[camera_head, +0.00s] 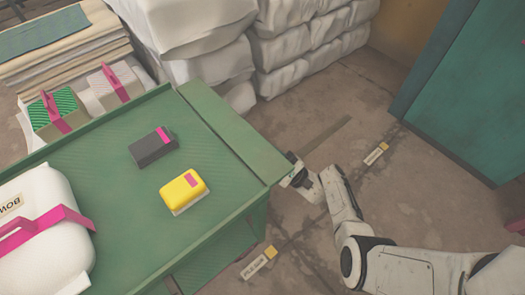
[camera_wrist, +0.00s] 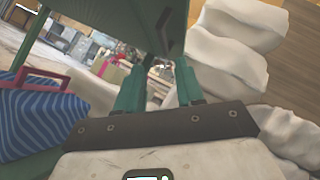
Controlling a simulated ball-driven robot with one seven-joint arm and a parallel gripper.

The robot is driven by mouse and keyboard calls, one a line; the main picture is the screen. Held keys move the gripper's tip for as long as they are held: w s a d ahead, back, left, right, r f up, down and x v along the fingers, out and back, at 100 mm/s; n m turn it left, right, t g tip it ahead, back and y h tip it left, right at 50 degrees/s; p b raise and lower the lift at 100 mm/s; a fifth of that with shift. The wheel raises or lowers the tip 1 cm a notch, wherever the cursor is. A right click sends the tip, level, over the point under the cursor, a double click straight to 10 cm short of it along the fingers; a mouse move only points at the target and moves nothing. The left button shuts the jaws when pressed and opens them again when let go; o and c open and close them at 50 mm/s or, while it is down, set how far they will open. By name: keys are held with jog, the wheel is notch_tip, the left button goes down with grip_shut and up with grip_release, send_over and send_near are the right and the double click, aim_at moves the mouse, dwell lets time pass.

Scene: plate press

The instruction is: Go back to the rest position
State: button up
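My gripper (camera_head: 291,172) is beside the right corner of the green table (camera_head: 225,130) in the head view, at about the table's edge. In the wrist view its two teal fingers (camera_wrist: 163,64) stand apart with nothing held between them. A yellow block with a pink patch (camera_head: 184,190) and a dark grey block with a pink patch (camera_head: 152,147) lie on the table, clear of my gripper. A white rounded case with a pink handle (camera_head: 45,250) sits at the table's left.
White stacked sacks (camera_head: 290,60) stand behind the table. A teal cabinet (camera_head: 470,90) is at the right. Boxes with pink handles (camera_head: 116,84) sit at back left. A blue striped object (camera_wrist: 40,120) shows in the wrist view. Bare floor (camera_head: 330,130) lies right of the table.

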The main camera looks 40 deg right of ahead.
dwell(0.4)
jog(key=s+a+f+n+g+y, duration=0.4)
jog(key=s+a+f+n+g, duration=0.15)
jog(key=a+n+g, duration=0.35)
jog(key=s+a+f+n+g+h, duration=0.2)
jog(key=s+f+n+g+h, duration=0.4)
jog(key=s+g, duration=0.4)
jog(key=s+d+n+g+h, duration=0.2)
jog(key=s+d+n+h, duration=0.1)
jog(key=s+d+h, duration=0.15)
jog(key=s+d+r+n+h, duration=0.1)
jog(key=s+d+r+h, duration=0.15)
jog(key=r, duration=0.25)
jog(key=s+d+r+n+h, duration=0.1)
jog(key=s+r+h, duration=0.1)
jog(key=r+h, duration=0.25)
notch_tip(320, 180, up, 37)
jog(key=p, duration=3.6)
jog(key=shift+d+f+t+p, duration=0.2)
jog(key=shift+d+t+p, duration=0.05)
jog(key=shift+t+p, duration=0.05)
